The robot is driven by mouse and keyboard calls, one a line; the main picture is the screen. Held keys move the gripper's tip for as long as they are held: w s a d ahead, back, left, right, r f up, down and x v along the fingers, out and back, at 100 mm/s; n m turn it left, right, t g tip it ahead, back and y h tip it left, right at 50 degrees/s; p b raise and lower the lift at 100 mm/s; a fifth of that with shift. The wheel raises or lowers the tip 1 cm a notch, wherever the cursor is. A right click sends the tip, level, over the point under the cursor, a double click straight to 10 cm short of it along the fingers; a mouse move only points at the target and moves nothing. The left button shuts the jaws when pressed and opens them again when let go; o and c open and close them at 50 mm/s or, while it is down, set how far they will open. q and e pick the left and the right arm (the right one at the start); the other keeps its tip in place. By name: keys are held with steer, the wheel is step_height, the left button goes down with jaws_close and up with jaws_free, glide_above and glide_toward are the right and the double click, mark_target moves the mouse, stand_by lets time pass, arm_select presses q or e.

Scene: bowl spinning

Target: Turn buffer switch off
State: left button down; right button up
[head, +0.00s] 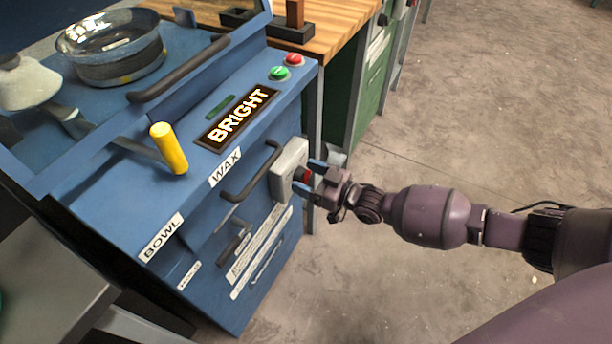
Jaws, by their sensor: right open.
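The buffer switch is a light grey box (288,168) on the right end of the blue machine's front, with a small red part (306,174) on its face. My right gripper (307,177) comes in from the right and is open at the box, its blue-tipped fingers on either side of the red part. I cannot tell whether the fingers touch it, and the gripper hides some of the switch face. My left gripper is not in view.
The blue machine (110,190) carries a lit BRIGHT sign (237,117), a green button (279,73), a red button (294,60) and a yellow-handled lever (168,148). A dark drawer handle (252,172) lies just left of the switch. A metal bowl (112,48) sits behind glass.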

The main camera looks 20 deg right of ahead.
steer(key=shift+w+a, duration=0.1)
steer(key=shift+w, duration=0.05)
steer(key=c, duration=0.9)
